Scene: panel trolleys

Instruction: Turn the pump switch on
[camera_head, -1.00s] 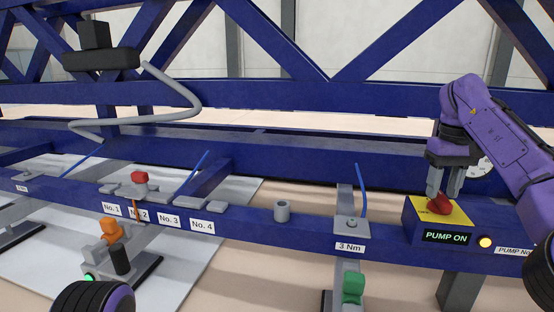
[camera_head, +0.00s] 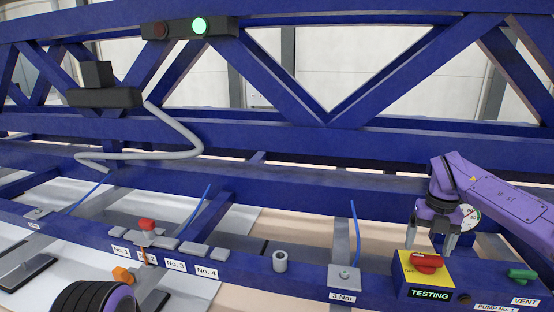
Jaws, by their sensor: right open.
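The pump switch is a red knob (camera_head: 427,263) on the yellow plate of a blue box (camera_head: 398,284) at the lower right. The knob lies crosswise, and "OFF" shows faintly on the plate at its left. The display (camera_head: 430,294) on the box front reads "TESTING". My right gripper (camera_head: 431,249) points down just above and behind the knob, its fingers spread apart and empty. My left gripper is not in view.
A signal bar (camera_head: 190,28) on the upper beam shows a lit green lamp. A green handle (camera_head: 522,274) marked "VENT" and a round gauge (camera_head: 470,217) stand right of the box. A grey cup (camera_head: 280,261) and a red-capped part (camera_head: 147,226) sit on the rail.

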